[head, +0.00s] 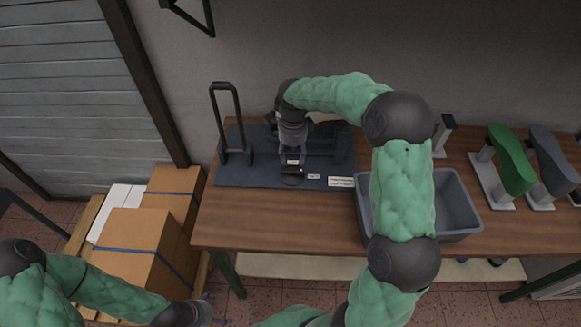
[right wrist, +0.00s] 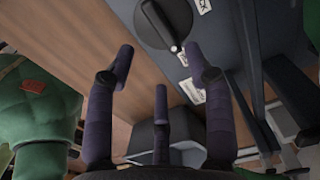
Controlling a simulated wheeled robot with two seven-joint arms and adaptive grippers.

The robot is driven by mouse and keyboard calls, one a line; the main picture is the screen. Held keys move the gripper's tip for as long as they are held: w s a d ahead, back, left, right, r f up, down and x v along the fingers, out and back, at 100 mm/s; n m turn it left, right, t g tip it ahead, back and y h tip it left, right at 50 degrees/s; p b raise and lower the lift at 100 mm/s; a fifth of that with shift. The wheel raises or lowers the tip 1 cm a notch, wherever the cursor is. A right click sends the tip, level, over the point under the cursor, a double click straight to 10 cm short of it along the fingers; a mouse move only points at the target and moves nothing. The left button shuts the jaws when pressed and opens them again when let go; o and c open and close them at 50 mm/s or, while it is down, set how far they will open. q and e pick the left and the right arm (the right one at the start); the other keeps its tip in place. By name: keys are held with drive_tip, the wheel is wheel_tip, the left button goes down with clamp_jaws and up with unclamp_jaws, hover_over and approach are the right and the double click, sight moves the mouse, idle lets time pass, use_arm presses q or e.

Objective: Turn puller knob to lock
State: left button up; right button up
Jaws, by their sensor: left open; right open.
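The puller (head: 250,175) is a dark blue-grey base plate on the table, with an upright black frame on its left. Its black round knob (head: 292,181) sits near the front edge. In the right wrist view the knob (right wrist: 165,22) shows a raised bar handle with a pale mark at its lower end. My right gripper (head: 291,157) is open and just above and behind the knob. In the right wrist view its dark fingers (right wrist: 160,65) are spread and empty, apart from the knob. My left gripper (head: 206,307) is low at the bottom left, open, away from the table.
Small white labels (head: 341,182) lie beside the knob. A grey bin (head: 460,205) stands on the table to the right, partly behind my right arm. A green last (head: 512,160) and a grey last stand on stands further right. Cardboard boxes (head: 140,245) are stacked left of the table.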

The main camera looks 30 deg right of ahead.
sight(292, 171)
wheel_tip(292, 171, down, 8)
drive_tip(key=shift+r+b, duration=0.1)
drive_tip(key=shift+b, duration=0.7)
clamp_jaws()
